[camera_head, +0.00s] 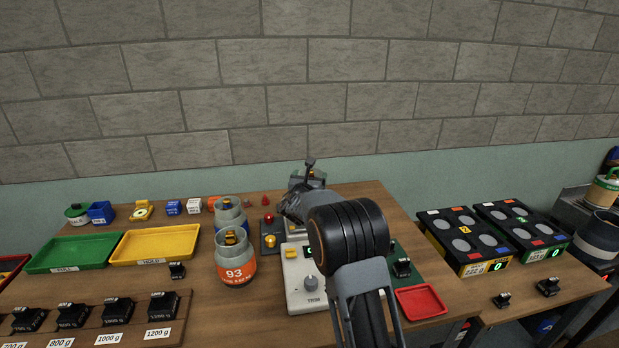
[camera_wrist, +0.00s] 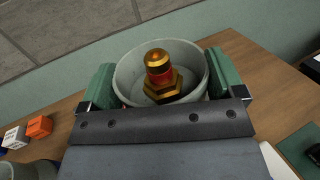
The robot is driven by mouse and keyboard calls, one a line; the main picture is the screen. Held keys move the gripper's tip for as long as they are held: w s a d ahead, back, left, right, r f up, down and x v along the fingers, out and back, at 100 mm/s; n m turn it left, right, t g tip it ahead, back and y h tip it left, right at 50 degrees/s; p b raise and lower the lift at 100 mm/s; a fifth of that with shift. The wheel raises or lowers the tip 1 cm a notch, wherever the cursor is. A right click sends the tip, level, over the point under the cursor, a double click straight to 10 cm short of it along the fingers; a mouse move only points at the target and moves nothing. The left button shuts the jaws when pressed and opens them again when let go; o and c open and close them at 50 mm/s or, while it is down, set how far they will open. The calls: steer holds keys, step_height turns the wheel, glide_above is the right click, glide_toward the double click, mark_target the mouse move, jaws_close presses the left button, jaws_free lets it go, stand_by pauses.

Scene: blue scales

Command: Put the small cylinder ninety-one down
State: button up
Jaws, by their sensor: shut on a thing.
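My gripper (camera_wrist: 160,92) is shut on a small grey cylinder (camera_wrist: 126,78) with a brass valve and a red ring in its open top. The wrist view looks down into its collar, between two green fingers. Its number is hidden, so I cannot read ninety-one. In the head view my gripper (camera_head: 308,178) is at the back middle of the table, beyond my arm, which hides most of the held cylinder. I cannot tell whether its base touches the table.
An orange-banded cylinder marked 93 (camera_head: 236,274) and another grey cylinder (camera_head: 229,213) stand left of my arm. A white scale (camera_head: 304,295) is close below it. Green (camera_head: 75,250) and yellow (camera_head: 160,243) trays lie left; a red tray (camera_head: 420,301) lies right. Black racks (camera_head: 465,243) stand farther right.

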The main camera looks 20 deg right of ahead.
steer(key=shift+r, duration=0.1)
steer(key=o, duration=1.6)
steer(key=b+v, duration=0.3)
steer(key=v, duration=0.9)
steer(key=s+d+f+m+g, duration=0.1)
steer(key=s+d+m+g, duration=0.1)
steer(key=s+m+g, duration=0.45)
steer(key=s+d+f+m+g, duration=0.1)
steer(key=s+d+m+g, duration=0.2)
steer(key=s+m, duration=0.7)
steer(key=shift+s+a+f+m+g+y, duration=0.3)
steer(key=shift+s+a+f+m+y, duration=0.6)
steer(key=shift+s+a+m+y, duration=1.05)
steer(key=shift+s+a+f+m+g+y, duration=0.25)
steer(key=shift+s+a+f+m+y, duration=0.9)
steer(key=shift+s+a+m, duration=1.3)
steer(key=shift+s+a+f+m+g+y, duration=0.3)
steer(key=shift+s+a+f+m+y, duration=0.35)
steer(key=shift+s+a+m+y, duration=1.5)
